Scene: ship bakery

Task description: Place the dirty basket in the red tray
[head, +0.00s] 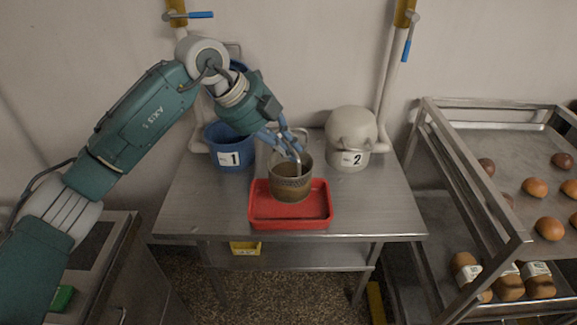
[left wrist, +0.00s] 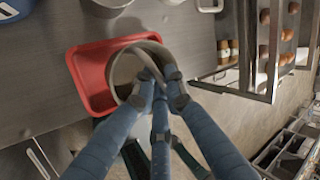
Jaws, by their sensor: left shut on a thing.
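The dirty basket (head: 291,187), a brown, ribbed round pot with a dark inside and a metal handle, is upright over the back part of the red tray (head: 290,222). My left gripper (head: 292,151) is shut on its handle, above the rim. In the left wrist view, the basket (left wrist: 120,75) overlaps the red tray (left wrist: 88,77), and the blue fingers of my left gripper (left wrist: 160,82) close on the handle. My right gripper is not in view.
The tray is on a steel table (head: 200,205). Behind it stand a blue bucket labelled 1 (head: 217,137) and a pale container labelled 2 (head: 346,157). A metal rack (head: 490,225) with several buns is at the right. The table is clear on both sides of the tray.

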